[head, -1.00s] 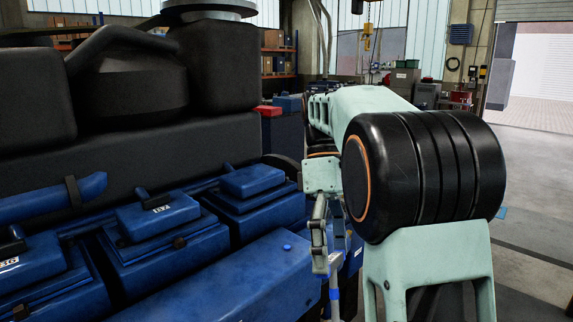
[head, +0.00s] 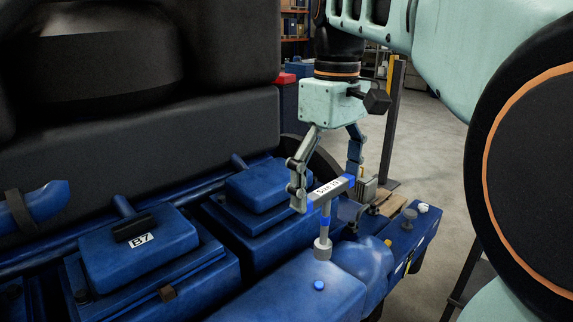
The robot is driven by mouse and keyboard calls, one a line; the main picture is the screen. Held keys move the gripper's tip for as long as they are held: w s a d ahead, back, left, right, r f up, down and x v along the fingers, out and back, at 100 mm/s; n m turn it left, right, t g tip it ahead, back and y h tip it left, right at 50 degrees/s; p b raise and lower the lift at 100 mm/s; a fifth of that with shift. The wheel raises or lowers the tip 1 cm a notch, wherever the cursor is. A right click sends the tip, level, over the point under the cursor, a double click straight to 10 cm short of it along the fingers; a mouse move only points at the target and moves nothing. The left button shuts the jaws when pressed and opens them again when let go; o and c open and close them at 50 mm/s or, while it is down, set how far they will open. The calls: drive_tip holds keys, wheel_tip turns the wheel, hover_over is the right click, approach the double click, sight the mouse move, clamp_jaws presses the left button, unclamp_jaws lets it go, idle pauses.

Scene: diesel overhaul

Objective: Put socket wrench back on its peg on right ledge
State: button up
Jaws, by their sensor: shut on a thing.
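My gripper (head: 328,188) points down over the blue engine's right ledge (head: 272,290). It is shut on the socket wrench (head: 322,228), a grey T-shaped tool with blue bands and a white label on its crossbar. The crossbar sits between the two fingers, and the shaft hangs down to a round grey socket end. The socket end appears above the ledge, but I cannot tell the gap. A small blue knob (head: 319,285) stands on the ledge just below it in the picture. I cannot tell which feature is the wrench's peg.
Blue engine covers, one marked B7 (head: 142,241), stand to the left. On the right end of the ledge are a grey round-topped post (head: 410,214), a white cap (head: 423,208) and a yellow part (head: 388,243).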

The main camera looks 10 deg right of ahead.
sight(323, 242)
drive_tip(key=shift+w, duration=0.25)
drive_tip(key=shift+f, duration=0.5)
wheel_tip(323, 242, down, 6)
drive_tip(key=b, duration=0.4)
drive_tip(key=shift+s+f+b, duration=0.1)
drive_tip(key=shift+f+b, duration=0.15)
drive_tip(key=shift+b, duration=0.05)
drive_tip(key=shift+f, duration=0.1)
drive_tip(key=shift+f+b, duration=0.55)
drive_tip(key=shift+f, duration=0.4)
drive_tip(key=o, duration=1.8)
drive_tip(key=shift+r, duration=0.1)
